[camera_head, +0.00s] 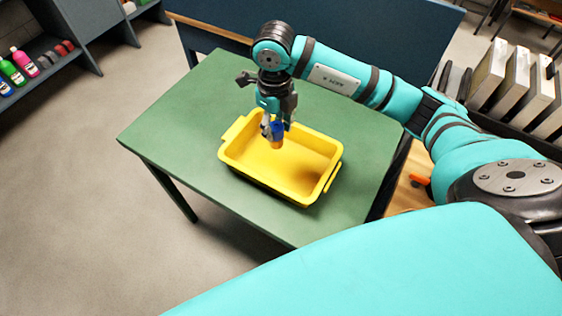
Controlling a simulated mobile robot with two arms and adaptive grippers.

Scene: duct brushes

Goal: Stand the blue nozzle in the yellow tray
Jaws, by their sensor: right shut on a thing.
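The yellow tray (318,187) lies on the green table and looks empty inside where its floor shows. My right gripper (273,129) points down over the tray's back left part. It is shut on the blue nozzle (278,130), which is upright, with an orange-brown lower end. The gripper's fingers hide part of the nozzle. I cannot tell whether the nozzle's lower end touches the tray floor or hangs just above it. My left gripper is not in view.
The green table (178,128) has free room to the left of the tray and behind it. A dark blue panel (340,35) stands behind the table. Shelves with bottles (22,62) are at the far left. Upright light-coloured boxes (515,85) stand at the right.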

